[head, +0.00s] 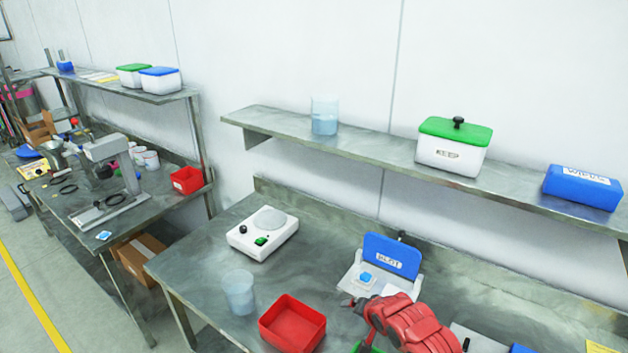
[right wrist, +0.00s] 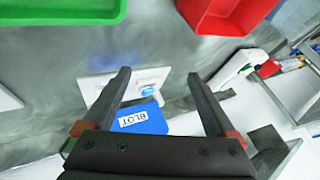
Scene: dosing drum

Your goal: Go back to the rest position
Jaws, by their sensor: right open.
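My right arm's red wrist shows at the bottom of the head view, just in front of an open box with a raised blue lid marked BLOT (head: 391,256). A small blue and white item (head: 366,277) lies in the box's white base. In the right wrist view my right gripper (right wrist: 158,76) is open, with nothing between its black fingers. The BLOT lid (right wrist: 140,118) shows beyond and between those fingers, and the gap to it is hard to judge. My left gripper is not in view.
A red bin (head: 292,324), a clear beaker (head: 239,293) and a white stirrer plate (head: 262,234) stand on the bench left of my right arm. The shelf (head: 330,150) above holds a beaker, a green-lidded KEEP box (head: 452,148) and a blue box (head: 582,188). A green-edged tray (right wrist: 60,10) shows in the wrist view.

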